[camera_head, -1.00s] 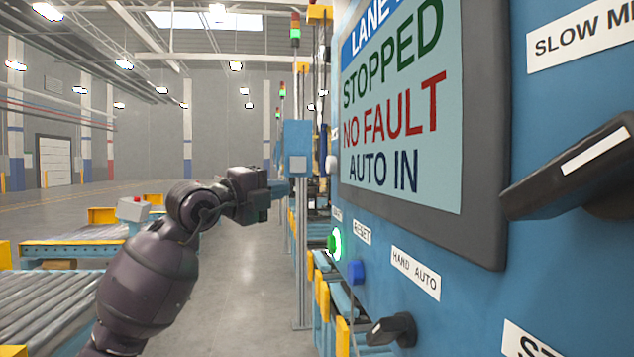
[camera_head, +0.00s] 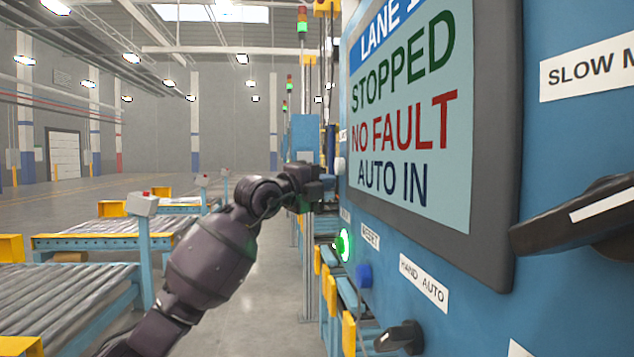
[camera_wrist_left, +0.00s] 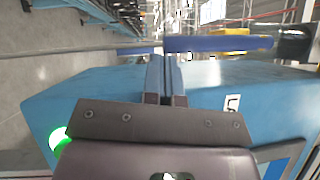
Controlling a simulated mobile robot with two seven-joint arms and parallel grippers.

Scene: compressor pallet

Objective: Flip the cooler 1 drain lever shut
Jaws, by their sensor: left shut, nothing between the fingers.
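No cooler 1 drain lever can be made out for certain in either view. My left gripper (camera_head: 324,186) is held out beside the left edge of the blue control cabinet (camera_head: 550,255), with its tips partly lost against the background. In the left wrist view its two fingers (camera_wrist_left: 165,78) are together and hold nothing. A blue bar (camera_wrist_left: 218,44) on a grey rod crosses beyond the fingertips there; I cannot tell what it is or how far off. My right gripper is out of view.
The cabinet carries a screen (camera_head: 415,120), a large black handle (camera_head: 570,225), a small black selector knob (camera_head: 400,338), a blue button (camera_head: 362,275) and a lit green button (camera_head: 342,245). Roller conveyors (camera_head: 65,300) stand at the left. An open floor aisle (camera_head: 265,290) lies between.

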